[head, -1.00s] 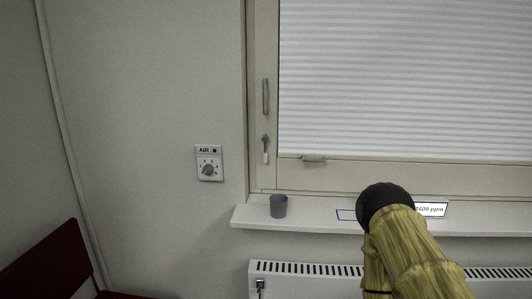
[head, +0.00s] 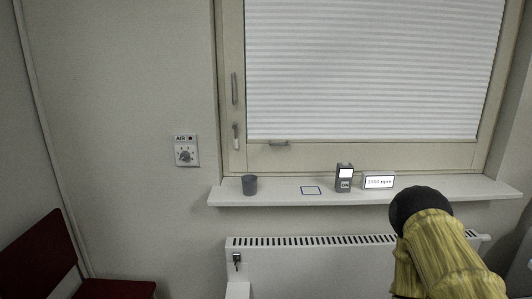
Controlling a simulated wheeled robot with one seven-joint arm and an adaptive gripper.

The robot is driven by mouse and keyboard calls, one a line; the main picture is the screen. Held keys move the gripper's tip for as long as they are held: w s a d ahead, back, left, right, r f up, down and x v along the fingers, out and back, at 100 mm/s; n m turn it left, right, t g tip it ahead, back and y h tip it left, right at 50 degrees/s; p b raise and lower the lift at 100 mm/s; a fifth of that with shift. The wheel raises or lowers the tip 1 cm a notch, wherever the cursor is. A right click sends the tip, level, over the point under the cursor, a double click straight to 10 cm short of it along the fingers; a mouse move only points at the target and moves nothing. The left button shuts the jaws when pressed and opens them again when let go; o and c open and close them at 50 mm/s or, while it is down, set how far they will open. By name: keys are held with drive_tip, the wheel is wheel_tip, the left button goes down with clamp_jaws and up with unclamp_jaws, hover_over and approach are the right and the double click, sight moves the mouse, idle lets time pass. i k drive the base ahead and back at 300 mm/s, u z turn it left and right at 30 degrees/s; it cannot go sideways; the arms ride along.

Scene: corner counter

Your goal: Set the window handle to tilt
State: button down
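The window (head: 372,158) has a pale frame and a lowered pleated blind. On its left frame is a small handle (head: 236,132) with its light grip pointing down. Above it is a longer vertical grey bar (head: 234,89), like a pull or hinge cover. A small grey fitting (head: 279,143) sits on the lower frame. I cannot tell from here which of these sets the tilt. My arm, in a yellow sleeve with a dark round joint, is at the lower right, apart from the window. My gripper is not in view.
Below is a radiator (head: 320,268). An AIR dial (head: 186,151) is on the wall; a red chair (head: 38,258) stands left.

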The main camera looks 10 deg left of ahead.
sight(235, 125)
drive_tip(key=z, duration=0.35)
drive_tip(key=k, duration=0.85)
drive_tip(key=u, duration=0.1)
drive_tip(key=i, duration=0.45)
drive_tip(key=u, duration=0.9)
drive_tip(key=i, duration=0.75)
drive_tip(key=u, duration=0.25)
